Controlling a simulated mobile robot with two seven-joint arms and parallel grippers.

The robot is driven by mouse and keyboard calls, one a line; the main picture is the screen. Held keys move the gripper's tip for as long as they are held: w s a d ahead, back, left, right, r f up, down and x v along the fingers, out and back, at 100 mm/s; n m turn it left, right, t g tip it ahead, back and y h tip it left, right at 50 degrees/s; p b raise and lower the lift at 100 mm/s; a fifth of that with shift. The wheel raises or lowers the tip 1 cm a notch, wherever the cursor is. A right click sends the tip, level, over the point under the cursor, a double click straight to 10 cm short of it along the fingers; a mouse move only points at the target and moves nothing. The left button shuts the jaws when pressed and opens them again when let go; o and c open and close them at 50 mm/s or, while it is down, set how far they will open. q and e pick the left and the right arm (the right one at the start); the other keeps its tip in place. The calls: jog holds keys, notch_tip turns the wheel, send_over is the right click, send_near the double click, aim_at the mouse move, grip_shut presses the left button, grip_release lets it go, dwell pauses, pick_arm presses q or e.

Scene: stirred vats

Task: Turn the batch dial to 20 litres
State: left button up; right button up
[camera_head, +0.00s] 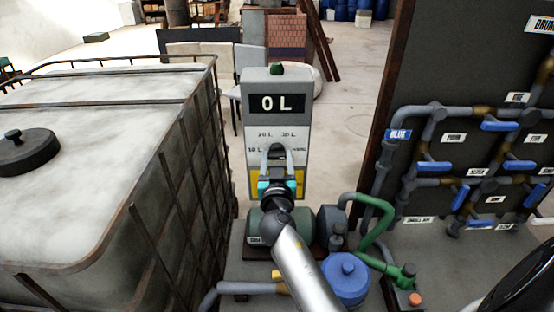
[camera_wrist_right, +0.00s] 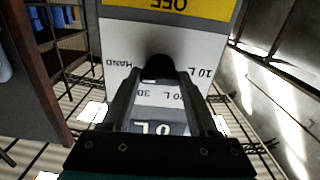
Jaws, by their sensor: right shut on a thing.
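A grey control post (camera_head: 262,84) stands in the middle of the head view. Its black display (camera_head: 277,103) reads 0 L. Below it is a white dial plate (camera_head: 255,137) with 10 L, 20 L and 30 L marks and a partly hidden mark at right. A yellow OFF field (camera_wrist_right: 170,6) shows in the wrist view, where the lettering is upside down. My right gripper (camera_head: 277,152) is at the plate, shut on the dark batch dial (camera_wrist_right: 158,66). The fingers stand on either side of it. Where the dial points cannot be told. My left gripper is not in view.
A large caged white tank (camera_head: 90,90) stands close at left. A dark panel (camera_head: 410,80) with grey pipes and blue valve handles stands at right. A blue vessel (camera_head: 346,280) and green piping (camera_head: 378,235) are low beside my right arm.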

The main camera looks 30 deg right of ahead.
jog(key=shift+n, duration=0.3)
jog(key=shift+n+b, duration=0.35)
jog(key=shift+n, duration=0.65)
jog(key=n, duration=0.2)
jog(key=shift+n, duration=0.4)
jog(key=n, duration=0.2)
jog(key=shift+n, duration=0.3)
jog(key=n, duration=0.3)
jog(key=shift+r+n, duration=0.1)
jog(key=shift+n, duration=0.2)
jog(key=n+p, duration=0.1)
jog(key=n, duration=0.4)
jog(key=shift+n, duration=0.3)
jog(key=n+p, duration=0.1)
jog(key=n, duration=0.5)
jog(key=shift+p, duration=0.4)
jog(key=shift+n, duration=0.3)
